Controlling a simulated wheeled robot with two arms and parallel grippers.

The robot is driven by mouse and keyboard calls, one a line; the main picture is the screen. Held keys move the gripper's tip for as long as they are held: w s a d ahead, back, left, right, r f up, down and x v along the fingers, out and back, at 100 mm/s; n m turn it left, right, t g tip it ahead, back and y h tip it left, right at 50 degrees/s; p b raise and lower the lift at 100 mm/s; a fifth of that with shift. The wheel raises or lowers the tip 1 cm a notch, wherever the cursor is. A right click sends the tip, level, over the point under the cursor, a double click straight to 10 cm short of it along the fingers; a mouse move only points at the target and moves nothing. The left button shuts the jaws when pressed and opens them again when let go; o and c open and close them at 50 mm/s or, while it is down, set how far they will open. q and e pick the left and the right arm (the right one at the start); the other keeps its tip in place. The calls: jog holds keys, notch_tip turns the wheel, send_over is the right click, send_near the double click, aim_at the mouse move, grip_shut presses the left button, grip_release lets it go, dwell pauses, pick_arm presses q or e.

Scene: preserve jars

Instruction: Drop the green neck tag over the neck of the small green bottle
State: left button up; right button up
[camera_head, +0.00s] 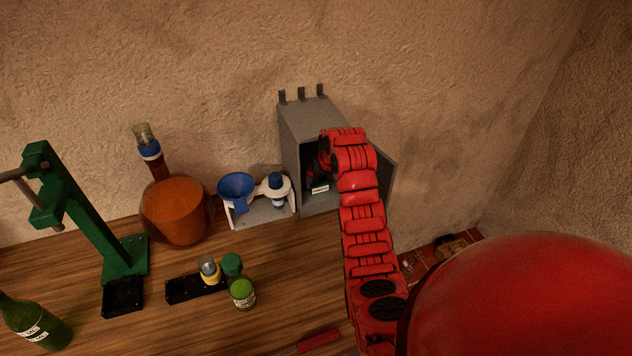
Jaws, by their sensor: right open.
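A dark green bottle (36,325) with a white label leans at the near left corner of the view, partly cut off by the edge. I cannot tell which of these is the small green bottle, and I cannot make out the green neck tag. My right gripper (318,168) is at the opening of the grey cabinet, open; its fingertips are partly hidden in shadow. My left gripper is out of view.
The grey cabinet (309,122) stands against the wall, its door (384,185) swung open at right. A green press (90,220), an orange round vessel (176,212) and a stand with a blue funnel (236,186) line the back. Bare wood (180,325) lies in front.

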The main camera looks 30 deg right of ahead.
aim_at(320, 185)
jog(key=p+x, duration=0.1)
jog(key=x, duration=0.2)
jog(key=shift+w+a, duration=0.1)
jog(key=shift+a, duration=0.1)
jog(key=shift+w+f+p, duration=0.15)
jog(key=shift+f+p, duration=0.15)
jog(key=shift+f, duration=0.15)
jog(key=c, duration=1.3)
